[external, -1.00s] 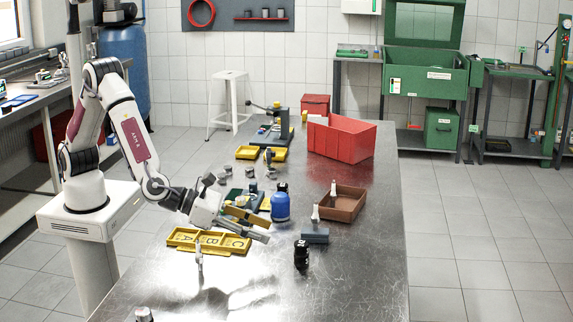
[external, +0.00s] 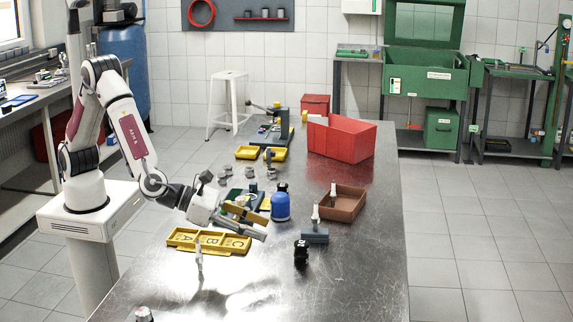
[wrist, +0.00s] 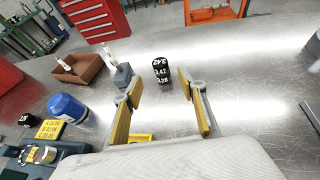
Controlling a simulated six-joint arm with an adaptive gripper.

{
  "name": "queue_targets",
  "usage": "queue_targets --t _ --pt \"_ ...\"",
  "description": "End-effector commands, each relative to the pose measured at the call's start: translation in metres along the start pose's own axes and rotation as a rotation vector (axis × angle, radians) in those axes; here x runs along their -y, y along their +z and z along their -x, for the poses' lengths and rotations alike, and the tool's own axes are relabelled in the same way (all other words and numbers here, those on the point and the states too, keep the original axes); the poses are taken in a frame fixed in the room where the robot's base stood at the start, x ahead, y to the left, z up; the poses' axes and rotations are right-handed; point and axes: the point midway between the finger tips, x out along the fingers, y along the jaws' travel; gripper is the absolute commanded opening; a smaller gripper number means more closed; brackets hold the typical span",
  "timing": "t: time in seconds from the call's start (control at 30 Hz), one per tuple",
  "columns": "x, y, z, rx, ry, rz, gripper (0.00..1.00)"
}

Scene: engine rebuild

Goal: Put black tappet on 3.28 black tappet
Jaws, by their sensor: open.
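Two black tappets (wrist: 161,70) stand as an upright stack on the bare bench top. In the wrist view the top and upper side read 3.42, and the lower one reads 3.28. The stack also shows in the external view (external: 301,253), to the right of my gripper (external: 264,229). In the wrist view my gripper (wrist: 160,82) is open and empty, its yellow-padded fingers apart. The stack appears beyond the fingertips, between their lines, with nothing seen touching it.
A yellow A-B-C tray (external: 208,242) lies below my gripper. A blue bottle (external: 280,207), a grey-blue block (external: 315,236) with a white-tipped tool and a brown box (external: 343,205) stand nearby. A red bin (external: 341,139) is farther back. The bench's right side is clear.

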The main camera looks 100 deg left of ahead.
Motion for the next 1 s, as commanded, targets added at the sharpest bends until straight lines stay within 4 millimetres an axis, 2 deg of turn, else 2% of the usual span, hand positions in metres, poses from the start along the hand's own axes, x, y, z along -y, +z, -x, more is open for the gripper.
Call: queue_targets --t 0.17,0.37,0.63,1.0 --pt "-0.004 0.019 0.008 -0.006 -0.047 -0.096 0.41" --pt "-0.013 0.047 0.028 -0.01 -0.142 -0.312 0.41" --pt "-0.032 0.079 0.068 0.014 -0.277 -0.673 0.41" --pt "-0.072 0.096 0.135 0.08 -0.43 -1.197 0.41"
